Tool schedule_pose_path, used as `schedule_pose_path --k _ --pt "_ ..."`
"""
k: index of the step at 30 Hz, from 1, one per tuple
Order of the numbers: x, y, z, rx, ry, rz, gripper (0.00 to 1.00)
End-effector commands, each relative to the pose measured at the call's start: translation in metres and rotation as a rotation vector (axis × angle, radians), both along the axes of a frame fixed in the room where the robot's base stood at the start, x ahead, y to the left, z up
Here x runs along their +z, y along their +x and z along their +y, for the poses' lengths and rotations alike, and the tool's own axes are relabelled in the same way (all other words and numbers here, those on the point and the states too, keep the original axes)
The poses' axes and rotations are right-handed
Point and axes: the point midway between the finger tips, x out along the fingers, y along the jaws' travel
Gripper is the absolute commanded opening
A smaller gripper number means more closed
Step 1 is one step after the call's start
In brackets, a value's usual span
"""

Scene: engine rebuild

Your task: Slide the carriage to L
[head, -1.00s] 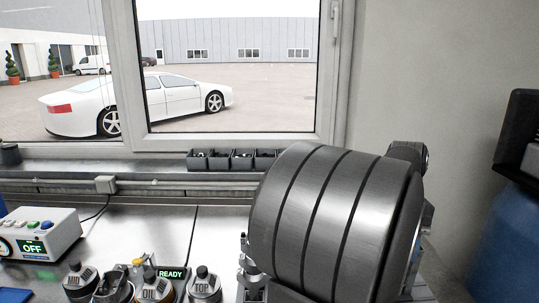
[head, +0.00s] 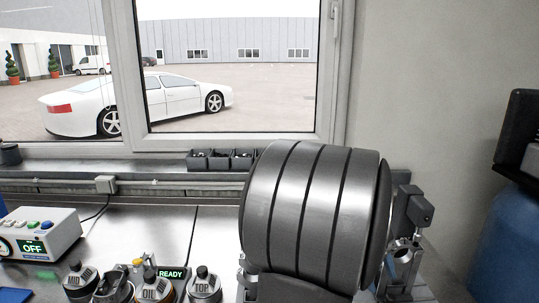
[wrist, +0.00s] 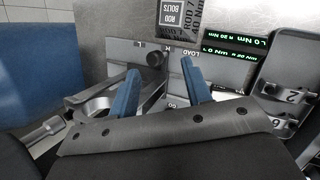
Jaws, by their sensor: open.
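In the wrist view the two blue fingers of my gripper (wrist: 160,66) are spread apart, with nothing held between them. A dark round knob (wrist: 155,60) shows between the fingertips, closer to the left one; I cannot tell whether they touch. No clear L mark shows. A metal rod part (wrist: 92,105) lies left of the fingers.
A green-lit torque display (wrist: 215,43) and a ROD BOLTS label (wrist: 178,17) are beyond the plate. A numbered holder (wrist: 290,97) is at right. In the head view, a grey fixture (head: 402,250) stands right of my arm; several bottles (head: 204,284) stand left.

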Motion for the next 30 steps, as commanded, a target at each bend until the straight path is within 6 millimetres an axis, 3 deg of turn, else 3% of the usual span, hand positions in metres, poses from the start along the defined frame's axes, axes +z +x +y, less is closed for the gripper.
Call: schedule_pose_path --k 2,9,14,24,30 --pt "0.000 0.000 0.000 -0.001 0.000 0.000 0.45" --pt "0.000 0.001 0.000 0.005 -0.001 0.001 0.00" --pt "0.003 0.016 0.016 0.188 -0.021 0.067 0.00" --pt "0.021 0.073 0.088 0.944 -0.145 0.408 0.00" --pt "0.025 0.085 0.105 1.110 -0.183 0.506 0.00"
